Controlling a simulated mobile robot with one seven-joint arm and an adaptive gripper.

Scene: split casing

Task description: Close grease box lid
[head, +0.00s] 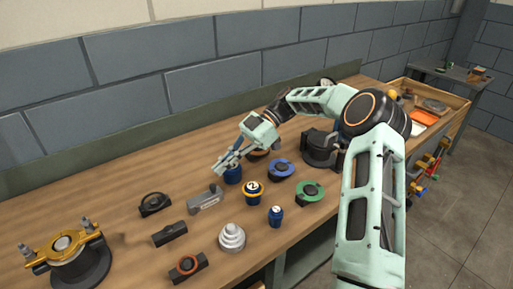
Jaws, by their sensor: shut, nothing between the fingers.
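My gripper (221,168) is shut and empty. It reaches down from the right over the middle of the workbench, and its tips are just left of a dark blue round container (233,175). A small grey box (206,201) with a pale label on its front lies below and left of the gripper tips, apart from them in the picture. It may be the grease box; its label is too small to read. I cannot tell how its lid stands.
Around them on the wooden workbench (120,215) are a numbered blue-and-yellow container (252,193), blue (281,169) and green (309,194) ring parts, a small blue pot (275,216), a stepped silver part (231,237) and several black parts. A gold-topped casing (65,250) stands front left.

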